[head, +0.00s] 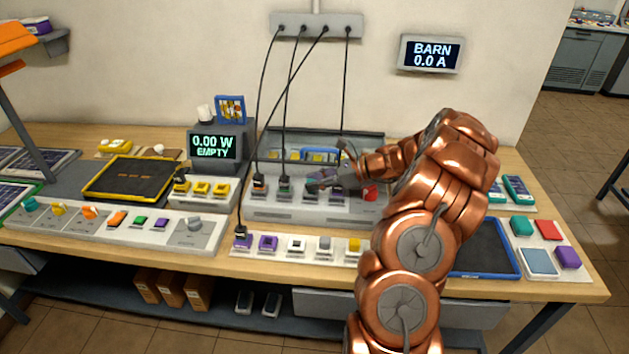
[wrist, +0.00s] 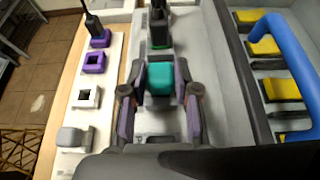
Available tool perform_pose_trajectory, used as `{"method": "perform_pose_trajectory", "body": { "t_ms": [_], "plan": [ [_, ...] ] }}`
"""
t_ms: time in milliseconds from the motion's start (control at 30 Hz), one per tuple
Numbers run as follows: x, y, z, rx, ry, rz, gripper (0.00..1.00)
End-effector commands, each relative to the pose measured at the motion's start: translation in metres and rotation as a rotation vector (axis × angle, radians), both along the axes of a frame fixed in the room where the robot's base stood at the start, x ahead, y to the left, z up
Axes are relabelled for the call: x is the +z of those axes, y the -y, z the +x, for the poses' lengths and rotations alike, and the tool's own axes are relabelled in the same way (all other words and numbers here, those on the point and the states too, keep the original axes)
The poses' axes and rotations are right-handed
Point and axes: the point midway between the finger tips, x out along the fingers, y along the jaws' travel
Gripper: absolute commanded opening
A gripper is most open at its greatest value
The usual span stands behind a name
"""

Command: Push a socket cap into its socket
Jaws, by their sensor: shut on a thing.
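My gripper (wrist: 160,88) is shut on a teal cap (wrist: 161,78), with one finger on each side of it. In the head view my gripper (head: 322,184) is over the grey socket panel (head: 285,212) at the back of the bench. The cap is just past a green socket (wrist: 160,44) that has a black plug in it. The place under the cap is hidden, so I cannot tell whether it touches a socket. A red piece (head: 370,193) shows at the panel's right, beside my arm.
A front strip (head: 282,257) bears purple, white, grey and yellow pieces. Black cables hang from a wall box (head: 317,26) to plugs near my gripper. A tray with yellow pieces (wrist: 282,89) and a blue handle (wrist: 290,50) lies close by. The wall display (head: 431,54) reads BARN 0.0 A.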

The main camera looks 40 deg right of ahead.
Motion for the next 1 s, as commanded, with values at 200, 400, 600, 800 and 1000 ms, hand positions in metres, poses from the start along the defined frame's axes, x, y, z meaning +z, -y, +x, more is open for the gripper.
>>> {"method": "perform_pose_trajectory", "body": {
  "t_ms": [200, 400, 600, 800, 1000],
  "plan": [
    [-0.001, 0.0, 0.0, 0.0, 0.0, 0.0, 0.41],
    [-0.001, 0.0, 0.0, 0.0, 0.0, 0.0, 0.41],
    [0.003, 0.005, -0.004, -0.001, 0.0, 0.0, 0.41],
    [0.008, 0.015, -0.012, -0.003, 0.0, -0.002, 0.41],
    [0.013, 0.024, -0.019, -0.002, 0.0, -0.003, 0.41]
  ]
}}
